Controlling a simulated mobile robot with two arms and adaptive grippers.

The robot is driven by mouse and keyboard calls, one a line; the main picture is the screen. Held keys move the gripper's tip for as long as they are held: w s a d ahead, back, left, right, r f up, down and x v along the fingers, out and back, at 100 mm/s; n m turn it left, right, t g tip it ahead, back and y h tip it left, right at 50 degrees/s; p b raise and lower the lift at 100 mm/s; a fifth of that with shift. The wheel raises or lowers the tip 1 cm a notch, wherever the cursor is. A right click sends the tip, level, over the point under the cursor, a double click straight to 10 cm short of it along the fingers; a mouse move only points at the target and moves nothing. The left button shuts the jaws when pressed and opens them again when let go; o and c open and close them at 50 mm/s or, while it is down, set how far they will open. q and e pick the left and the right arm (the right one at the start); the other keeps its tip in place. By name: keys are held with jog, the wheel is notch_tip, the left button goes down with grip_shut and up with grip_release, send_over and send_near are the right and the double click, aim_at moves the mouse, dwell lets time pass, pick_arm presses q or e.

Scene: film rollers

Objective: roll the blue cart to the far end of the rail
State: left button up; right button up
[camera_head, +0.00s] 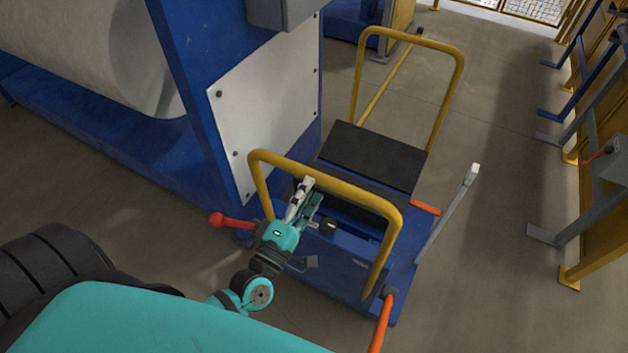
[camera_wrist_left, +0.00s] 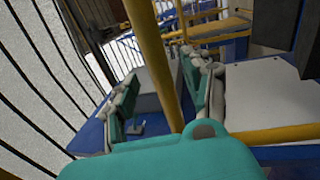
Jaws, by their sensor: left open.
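The blue cart (camera_head: 345,262) stands on the floor beside a blue machine frame, with black pads (camera_head: 375,155) on top. It has a yellow near handle (camera_head: 385,245) and a yellow far handle (camera_head: 447,105). My left gripper (camera_head: 304,190) is open at the top bar of the near handle. In the left wrist view a yellow bar (camera_wrist_left: 152,62) runs between the open fingers. I cannot tell whether the fingers touch it. A yellow rail (camera_head: 392,75) shows beyond the cart inside the far handle. My right gripper is not in view.
A large pale roll (camera_head: 95,50) and the blue machine frame (camera_head: 190,80) stand at left. Orange levers (camera_head: 382,322) stick out around the cart. Yellow fence panels (camera_head: 605,215) with grey and blue braces line the right. Bare floor (camera_head: 500,120) lies between cart and fence.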

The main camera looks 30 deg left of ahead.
pick_arm(q)
jog(key=s+f, duration=0.1)
jog(key=s, duration=0.7)
jog(key=shift+a+f, duration=0.15)
jog(key=shift+f, duration=0.2)
jog(key=s+f+m+g, duration=0.2)
jog(key=f+m+g, duration=0.15)
jog(key=f, duration=0.75)
jog(key=s+f+m+g+h, duration=0.1)
jog(key=s+f+m+g, duration=0.3)
jog(key=f, duration=0.7)
jog(key=f+m+g, duration=0.2)
jog(key=f+m, duration=0.3)
jog(key=f, duration=0.6)
jog(key=s+a+f+m+g+y, duration=0.1)
jog(key=s+f+m+g, duration=0.3)
jog(key=s+f, duration=0.4)
jog(key=s+a+f+m+g, duration=0.1)
jog(key=s+f+m+g, duration=0.2)
jog(key=s, duration=1)
notch_tip(320, 180, down, 6)
jog(key=g, duration=0.2)
jog(key=shift+s+r+m+g+y, duration=0.15)
jog(key=shift+m+g+y, duration=0.2)
jog(key=shift+y, duration=0.05)
